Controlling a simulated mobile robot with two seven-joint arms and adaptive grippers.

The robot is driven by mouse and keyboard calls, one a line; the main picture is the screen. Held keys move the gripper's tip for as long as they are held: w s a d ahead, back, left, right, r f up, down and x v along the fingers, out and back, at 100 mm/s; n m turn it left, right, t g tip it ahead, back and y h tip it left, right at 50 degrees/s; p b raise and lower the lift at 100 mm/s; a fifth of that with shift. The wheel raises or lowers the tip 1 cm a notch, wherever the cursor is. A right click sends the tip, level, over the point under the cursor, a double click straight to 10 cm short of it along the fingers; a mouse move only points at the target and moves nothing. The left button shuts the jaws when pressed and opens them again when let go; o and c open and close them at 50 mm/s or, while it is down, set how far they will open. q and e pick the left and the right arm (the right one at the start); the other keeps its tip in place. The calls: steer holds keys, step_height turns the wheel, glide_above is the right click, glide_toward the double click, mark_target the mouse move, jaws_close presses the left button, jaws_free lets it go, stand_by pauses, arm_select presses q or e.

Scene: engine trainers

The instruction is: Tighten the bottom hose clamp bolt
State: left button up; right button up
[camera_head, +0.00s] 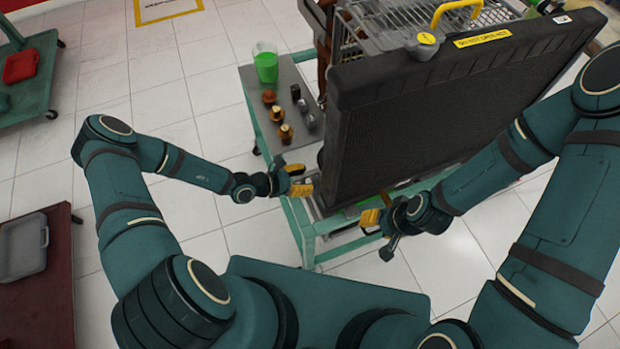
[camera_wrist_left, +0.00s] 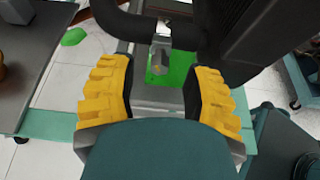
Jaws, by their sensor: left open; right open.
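My left gripper (camera_head: 300,180) is open beside the lower left edge of the big black radiator (camera_head: 420,120). In the left wrist view, my open left gripper (camera_wrist_left: 162,76) has its yellow fingers apart. Ahead between them is a grey metal bolt-like part (camera_wrist_left: 160,52), probably the bottom clamp bolt, beside the black hose (camera_wrist_left: 118,28). Nothing is visibly held and the fingers look clear of the bolt. The bolt is hidden in the head view.
A green-framed cart (camera_head: 302,235) supports the radiator. Its grey top holds a green cup (camera_head: 265,64) and several copper and grey caps (camera_head: 285,133). Green liquid (camera_wrist_left: 182,66) lies below the bolt. A grey tray (camera_head: 24,248) sits on a red cart at left. Tiled floor is free between.

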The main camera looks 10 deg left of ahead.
mark_target(315, 178)
arm_select(q)
steer(key=shift+x, duration=1.1)
arm_select(e)
steer(key=shift+f, duration=0.15)
arm_select(q)
jaws_close()
arm_select(e)
steer(key=shift+s, duration=0.1)
arm_select(q)
steer(key=shift+r+p, duration=0.1)
steer(key=shift+p, duration=0.25)
steer(key=m+t+p, duration=0.1)
steer(key=p, duration=0.3)
steer(key=m+y+p, duration=0.1)
steer(key=m+p, duration=0.1)
steer(key=p, duration=0.3)
steer(key=shift+s+d+t, duration=0.1)
steer(key=shift+s+t, duration=0.1)
steer(key=shift+t, duration=0.2)
steer(key=shift+m+t+p, duration=0.4)
steer(key=shift+m+p, duration=0.2)
steer(key=shift+p, duration=0.5)
arm_select(e)
step_height(315, 178, up, 13)
steer(key=w, duration=0.2)
steer(key=shift+d+f+t, duration=0.15)
steer(key=shift+d+t, duration=0.15)
